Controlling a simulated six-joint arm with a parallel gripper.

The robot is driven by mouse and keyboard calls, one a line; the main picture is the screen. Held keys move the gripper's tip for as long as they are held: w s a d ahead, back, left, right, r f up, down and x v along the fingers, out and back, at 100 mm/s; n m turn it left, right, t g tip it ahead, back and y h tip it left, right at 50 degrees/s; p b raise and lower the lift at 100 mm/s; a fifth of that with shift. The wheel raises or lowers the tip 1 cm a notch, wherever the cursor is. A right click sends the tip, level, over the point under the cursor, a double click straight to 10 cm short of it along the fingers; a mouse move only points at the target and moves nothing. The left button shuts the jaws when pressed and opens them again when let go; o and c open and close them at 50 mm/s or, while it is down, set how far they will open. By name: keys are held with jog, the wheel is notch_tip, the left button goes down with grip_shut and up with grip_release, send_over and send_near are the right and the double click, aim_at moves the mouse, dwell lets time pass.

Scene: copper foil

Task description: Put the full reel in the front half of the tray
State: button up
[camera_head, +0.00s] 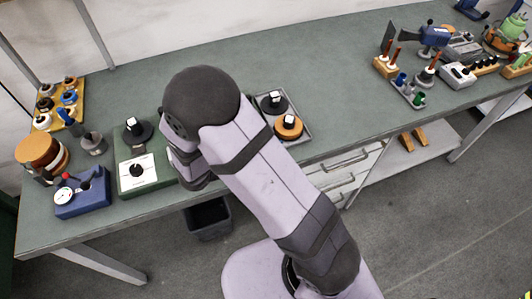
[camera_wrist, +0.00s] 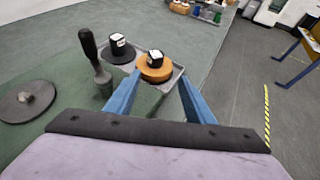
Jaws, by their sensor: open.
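The full reel, copper-orange with a black hub and white top, sits in the front half of the grey tray (camera_head: 297,109) in the head view (camera_head: 288,127). A dark reel (camera_head: 273,101) with a similar hub lies in the tray's back half. In the wrist view the copper reel (camera_wrist: 155,73) is ahead, by the tray rim (camera_wrist: 178,78), with the dark reel (camera_wrist: 118,50) to its left. My gripper (camera_wrist: 159,82) is open, its blue fingers spread on either side of the copper reel in the picture. I cannot tell if they touch it. The arm hides the gripper in the head view.
A black-handled tool (camera_wrist: 93,57) stands left of the tray in the wrist view, with a dark disc (camera_wrist: 27,102) farther left. A green device (camera_head: 139,170) and a blue device (camera_head: 82,194) stand at the bench's left. The bench (camera_head: 335,105) right of the tray is clear.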

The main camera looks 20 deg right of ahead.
jog(key=s+d+m+g+y, duration=0.2)
jog(key=s+m+g, duration=0.2)
jog(key=s+m, duration=0.25)
jog(key=s+d+m+g+y, duration=0.2)
jog(key=s+m+g+y, duration=0.1)
jog(key=s+m, duration=0.35)
jog(key=s+a+r+m+t+y, duration=0.1)
jog(key=s+a+r+m+y, duration=0.1)
jog(key=a+m+y, duration=0.5)
jog(key=a+m, duration=0.1)
jog(key=m, duration=0.2)
jog(key=shift+s, duration=0.3)
